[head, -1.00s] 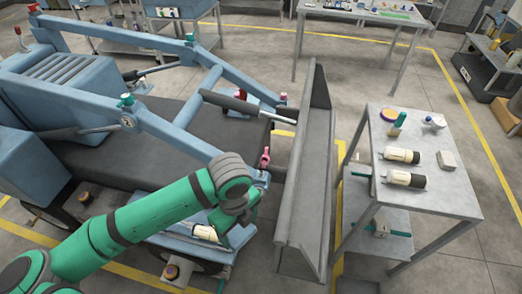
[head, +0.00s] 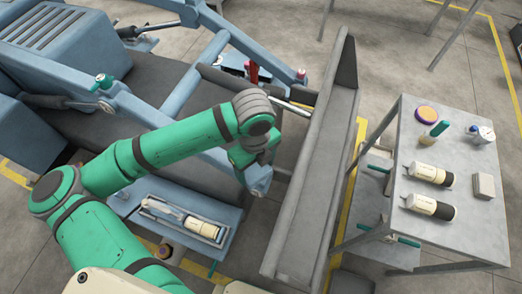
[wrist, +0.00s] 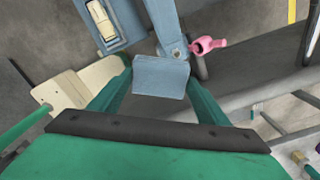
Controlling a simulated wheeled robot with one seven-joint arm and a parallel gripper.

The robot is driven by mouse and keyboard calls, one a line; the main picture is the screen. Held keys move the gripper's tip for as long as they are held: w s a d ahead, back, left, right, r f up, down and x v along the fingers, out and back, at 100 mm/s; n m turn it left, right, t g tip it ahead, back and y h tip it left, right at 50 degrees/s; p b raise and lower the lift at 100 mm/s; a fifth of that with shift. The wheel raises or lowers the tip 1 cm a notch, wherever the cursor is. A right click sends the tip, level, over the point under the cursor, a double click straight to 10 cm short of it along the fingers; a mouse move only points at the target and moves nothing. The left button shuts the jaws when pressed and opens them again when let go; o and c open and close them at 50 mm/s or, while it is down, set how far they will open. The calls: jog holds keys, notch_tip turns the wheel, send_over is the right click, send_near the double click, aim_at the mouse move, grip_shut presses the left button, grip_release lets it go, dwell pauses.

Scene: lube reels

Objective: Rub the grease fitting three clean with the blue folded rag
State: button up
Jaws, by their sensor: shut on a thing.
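My gripper (wrist: 160,98) is shut on the blue folded rag (wrist: 161,76), a flat grey-blue pad between the green fingertips in the wrist view. Just beyond it is the lower end of a blue loader arm (wrist: 172,28) with a round pin. A pink fitting or cap (wrist: 207,44) sticks out right of that arm end; the rag looks apart from it. In the head view my gripper (head: 250,162) is beside the arm end and hides the pink piece. No number is readable, so I cannot tell which fitting is three.
A blue tray (head: 228,232) holding a cream cartridge sits below left of my gripper. The grey bucket (head: 312,190) stands close on the right. A metal table (head: 440,235) beyond it carries two cream bottles. Red (head: 252,72) and green (head: 103,80) caps show on the machine.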

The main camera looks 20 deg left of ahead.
aim_at(256, 169)
jog(key=shift+w+f, duration=0.2)
jog(key=shift+w, duration=0.2)
jog(key=shift+f, duration=2)
jog(key=shift+s+a+f, duration=0.1)
jog(key=shift+f, duration=1.55)
jog(key=shift+f, duration=0.55)
